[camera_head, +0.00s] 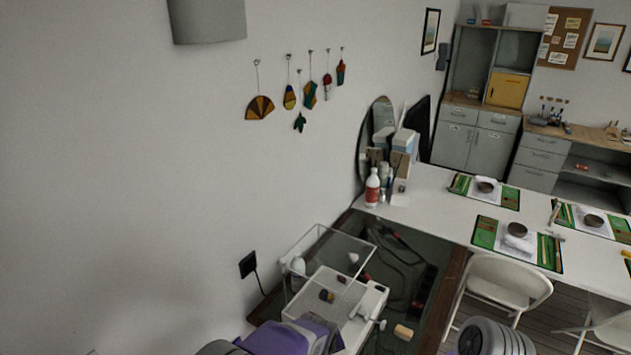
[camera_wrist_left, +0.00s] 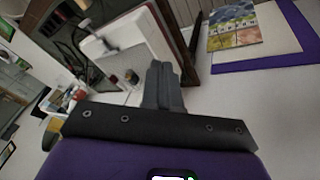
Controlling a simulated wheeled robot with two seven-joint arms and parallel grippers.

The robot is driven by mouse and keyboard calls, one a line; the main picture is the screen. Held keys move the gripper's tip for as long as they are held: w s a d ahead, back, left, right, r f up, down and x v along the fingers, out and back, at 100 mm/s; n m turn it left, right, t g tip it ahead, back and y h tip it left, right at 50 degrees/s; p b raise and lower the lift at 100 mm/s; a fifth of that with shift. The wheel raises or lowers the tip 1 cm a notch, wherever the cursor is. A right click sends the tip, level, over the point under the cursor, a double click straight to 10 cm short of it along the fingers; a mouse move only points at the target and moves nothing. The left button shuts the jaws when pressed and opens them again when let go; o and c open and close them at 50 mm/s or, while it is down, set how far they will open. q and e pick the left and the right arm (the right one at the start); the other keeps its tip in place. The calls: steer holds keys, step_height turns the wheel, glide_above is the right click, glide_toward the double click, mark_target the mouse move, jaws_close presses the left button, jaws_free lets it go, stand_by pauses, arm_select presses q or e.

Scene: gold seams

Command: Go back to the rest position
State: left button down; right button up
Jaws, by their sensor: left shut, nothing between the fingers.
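My left gripper (camera_wrist_left: 163,85) shows in the left wrist view, its two dark fingers together with nothing held between them. A pale table or wall surface lies below and to its right in that view. In the head view, purple and grey parts of my own arm show at the bottom edge, and the left fingertips cannot be made out there. My right gripper is not in view.
A clear-walled machine with a white base (camera_head: 340,300) stands low beside the wall. A white table (camera_head: 440,205) carries green mats, bowls and a bottle (camera_head: 372,187). White folding chairs (camera_head: 508,283) stand in front. Coloured hanging ornaments (camera_head: 260,107) are on the wall. Grey cabinets (camera_head: 470,140) stand at the back.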

arm_select(q)
steer(key=s+a+f+g+b, duration=0.15)
steer(key=s+a+f, duration=0.3)
steer(key=f, duration=0.55)
steer(key=s+a+f+g+b, duration=0.1)
steer(key=s+a+f+b, duration=0.3)
steer(key=f, duration=0.7)
steer(key=s+a+f+m+g+h+b, duration=0.1)
steer(key=s+a+f+h+b, duration=0.1)
steer(key=s+f, duration=0.9)
steer(key=s+a+b, duration=0.1)
steer(key=b, duration=0.1)
steer(key=shift+a+f+h+b, duration=0.25)
steer(key=shift+f+h+b, duration=0.1)
steer(key=shift+h, duration=0.05)
steer(key=shift+g, duration=0.25)
